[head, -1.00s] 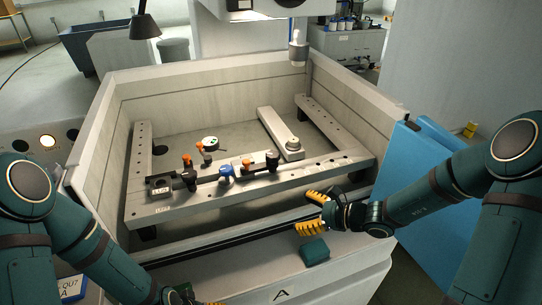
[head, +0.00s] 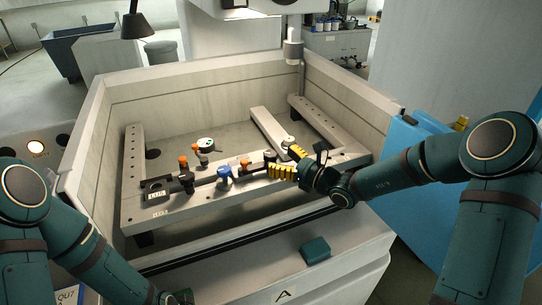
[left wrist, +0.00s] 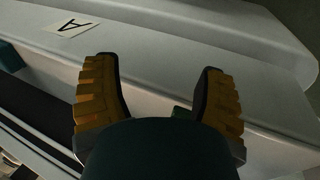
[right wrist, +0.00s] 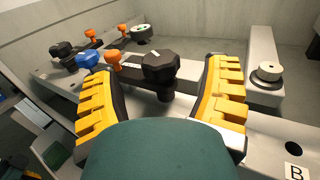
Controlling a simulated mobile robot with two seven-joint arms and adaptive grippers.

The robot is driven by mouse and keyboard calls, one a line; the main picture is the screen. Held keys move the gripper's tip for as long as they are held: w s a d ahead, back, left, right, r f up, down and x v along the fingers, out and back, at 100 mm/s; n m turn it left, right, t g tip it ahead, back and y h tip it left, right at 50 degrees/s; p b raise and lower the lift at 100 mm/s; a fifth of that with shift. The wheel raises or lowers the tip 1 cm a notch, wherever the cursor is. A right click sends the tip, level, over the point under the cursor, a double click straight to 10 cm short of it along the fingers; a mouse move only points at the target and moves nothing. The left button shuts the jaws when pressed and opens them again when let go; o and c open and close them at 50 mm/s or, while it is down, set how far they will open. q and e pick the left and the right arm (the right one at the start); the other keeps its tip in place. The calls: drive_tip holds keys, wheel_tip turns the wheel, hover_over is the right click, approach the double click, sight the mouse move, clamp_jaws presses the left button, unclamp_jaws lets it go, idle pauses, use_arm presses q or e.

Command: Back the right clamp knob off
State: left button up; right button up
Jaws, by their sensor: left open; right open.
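The right clamp knob is a black lobed knob (head: 270,155) at the right end of the dark bar on the front rail. In the right wrist view the black knob (right wrist: 160,66) stands upright on a short dark post, ahead of and between my fingers. My right gripper (head: 284,161) is open, its yellow fingers just right of the knob; I see no contact. The right wrist view shows the open right gripper (right wrist: 162,78) empty. My left gripper (left wrist: 158,90) is open and empty over the pale front ledge marked A; the head view barely shows it.
A blue knob (head: 224,171), an orange knob (head: 245,163) and another black knob (head: 187,177) stand left along the rail (head: 205,198). A round dial (head: 205,144) lies behind. A pale bar with a round piece (right wrist: 268,72) is right of the knob. Tank walls surround the fixture.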

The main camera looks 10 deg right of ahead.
sight(271, 153)
drive_tip(key=shift+x, duration=1.95)
drive_tip(key=shift+c, duration=0.2)
drive_tip(key=c, duration=1.1)
